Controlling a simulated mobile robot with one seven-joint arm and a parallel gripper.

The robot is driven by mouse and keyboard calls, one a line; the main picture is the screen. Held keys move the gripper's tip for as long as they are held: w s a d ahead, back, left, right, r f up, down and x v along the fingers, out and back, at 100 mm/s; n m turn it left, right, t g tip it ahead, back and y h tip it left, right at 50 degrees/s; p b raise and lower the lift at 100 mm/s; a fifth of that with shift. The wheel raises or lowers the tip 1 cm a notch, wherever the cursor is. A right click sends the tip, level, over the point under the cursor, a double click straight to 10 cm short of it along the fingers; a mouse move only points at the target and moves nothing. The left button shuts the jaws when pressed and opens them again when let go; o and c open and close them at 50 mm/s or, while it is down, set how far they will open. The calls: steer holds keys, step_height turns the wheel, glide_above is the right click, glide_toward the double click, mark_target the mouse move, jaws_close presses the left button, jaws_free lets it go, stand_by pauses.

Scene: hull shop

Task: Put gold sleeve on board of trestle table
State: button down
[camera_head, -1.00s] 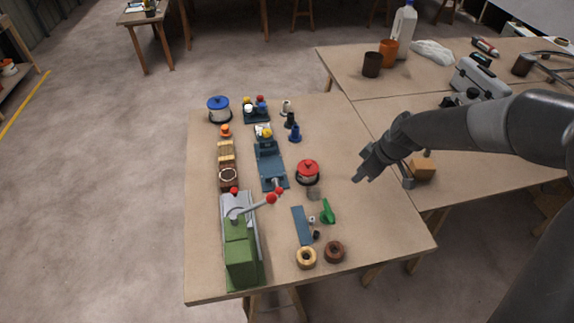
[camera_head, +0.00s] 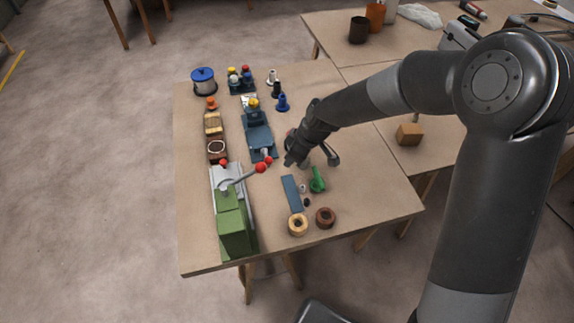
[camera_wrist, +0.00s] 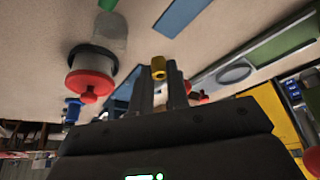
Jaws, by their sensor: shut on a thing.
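The gold sleeve (camera_wrist: 158,68) is a small yellow ring-like piece between my fingertips in the wrist view. My gripper (camera_wrist: 160,84) is shut on it. In the head view my gripper (camera_head: 290,161) is over the crowded wooden trestle table (camera_head: 357,200), near the blue plate and the red-lidded pot. The sleeve cannot be made out there. The board top (camera_wrist: 48,22) fills the upper left of the wrist view; how high the sleeve is above it I cannot tell.
A red-lidded pot (camera_wrist: 90,75) and a clear cup (camera_wrist: 108,32) stand close to my gripper. A blue plate (camera_head: 291,194), green piece (camera_head: 317,180), two rings (camera_head: 298,225) and a green press (camera_head: 234,222) lie around. The table's right front is bare.

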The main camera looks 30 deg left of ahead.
mark_target(287, 173)
steer(key=shift+s+a+f, duration=0.15)
steer(key=shift+a+f, duration=0.25)
steer(key=shift+a, duration=0.25)
steer(key=shift+f, duration=2.05)
steer(key=c, duration=1.4)
jaws_free()
steer(key=shift+f, duration=0.15)
steer(key=v, duration=1.2)
steer(key=shift+a+r, duration=0.1)
steer(key=shift+r, duration=0.15)
